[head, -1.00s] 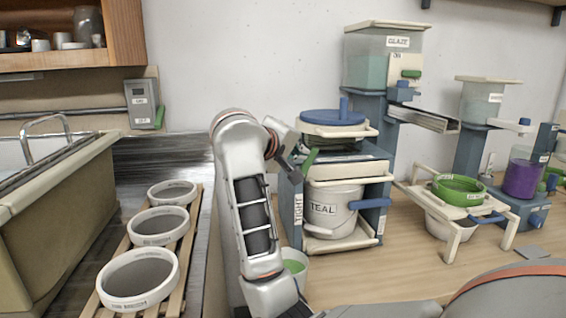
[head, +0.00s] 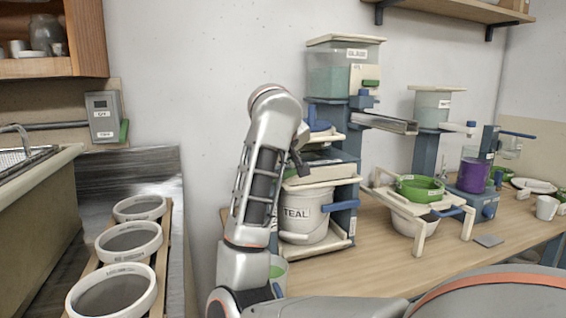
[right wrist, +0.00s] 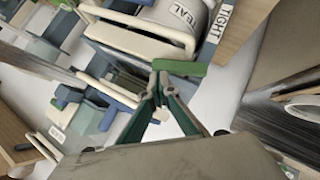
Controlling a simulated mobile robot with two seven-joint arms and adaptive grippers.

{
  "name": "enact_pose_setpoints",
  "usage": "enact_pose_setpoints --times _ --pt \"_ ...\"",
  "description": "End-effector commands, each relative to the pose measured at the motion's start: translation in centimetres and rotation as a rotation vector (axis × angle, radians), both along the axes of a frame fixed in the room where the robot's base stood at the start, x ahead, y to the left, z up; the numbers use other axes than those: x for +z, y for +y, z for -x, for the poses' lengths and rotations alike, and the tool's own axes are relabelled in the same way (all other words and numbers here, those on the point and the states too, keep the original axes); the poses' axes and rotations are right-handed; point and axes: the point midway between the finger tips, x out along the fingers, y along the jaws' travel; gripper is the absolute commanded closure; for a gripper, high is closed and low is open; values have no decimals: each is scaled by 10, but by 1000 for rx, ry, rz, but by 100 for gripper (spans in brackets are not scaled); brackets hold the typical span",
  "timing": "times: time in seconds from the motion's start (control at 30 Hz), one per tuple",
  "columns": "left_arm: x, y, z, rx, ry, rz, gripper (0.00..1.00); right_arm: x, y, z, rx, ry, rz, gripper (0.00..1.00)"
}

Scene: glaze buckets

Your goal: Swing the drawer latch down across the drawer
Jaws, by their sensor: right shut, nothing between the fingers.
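My right gripper (right wrist: 160,92) is shut and empty in the right wrist view. Its fingertips are close to a green bar (right wrist: 182,67), which looks like the latch; I cannot tell whether they touch. The rack holds a drawer-like tray (head: 322,174) above a white bucket labelled TEAL (head: 303,217). The bucket also shows in the right wrist view (right wrist: 165,18), near a post labelled TIGHT (right wrist: 218,22). My left gripper is not in view.
A blue handle (head: 340,206) sticks out on the rack's right. Bare wood lies in front.

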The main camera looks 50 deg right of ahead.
Motion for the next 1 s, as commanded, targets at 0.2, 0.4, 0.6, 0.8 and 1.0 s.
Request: enact_pose_setpoints --times 0.2,0.4,0.6,0.8,1.0 --pt "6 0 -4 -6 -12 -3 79 0 -1 1 -1 0 1 100" --pt "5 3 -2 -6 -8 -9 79 5 0 1 1 -1 0 100" --pt "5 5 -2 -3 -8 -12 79 14 0 1 0 -2 1 100" --pt "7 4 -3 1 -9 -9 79 17 0 1 0 -1 1 100" --pt "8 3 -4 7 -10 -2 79 16 0 0 0 1 1 100"
